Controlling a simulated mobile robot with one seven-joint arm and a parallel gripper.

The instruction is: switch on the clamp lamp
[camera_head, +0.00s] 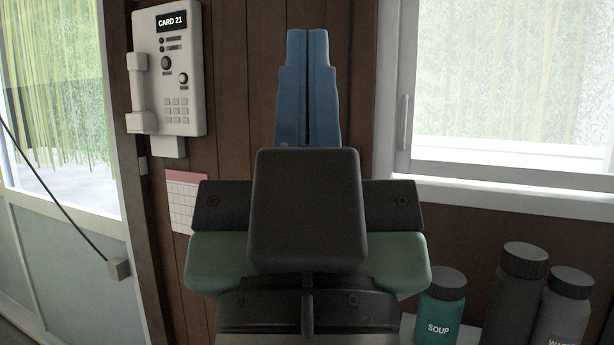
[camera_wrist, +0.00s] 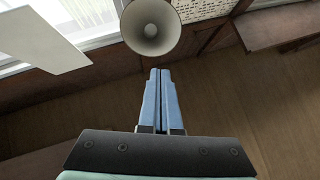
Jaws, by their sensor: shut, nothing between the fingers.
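My gripper (camera_head: 308,35) is shut and empty, its two blue fingers together and pointing up in the head view. In the wrist view my gripper (camera_wrist: 160,73) shows the same closed fingers. Beyond the fingertips in the wrist view is a round grey cone-shaped shade with a pale round centre, which looks like the clamp lamp (camera_wrist: 135,33). The fingertips appear apart from it. I cannot make out a switch or the clamp, nor tell whether it is lit. The lamp does not show in the head view.
A wall phone (camera_head: 188,65) reading "CARD 21" hangs left of my gripper. A gridded sheet (camera_head: 182,200) is below it. A window (camera_head: 510,80) is at right, with a green soup flask (camera_head: 440,312) and grey flasks (camera_head: 515,295) below. A white panel (camera_wrist: 38,42) is at the wrist view's upper left.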

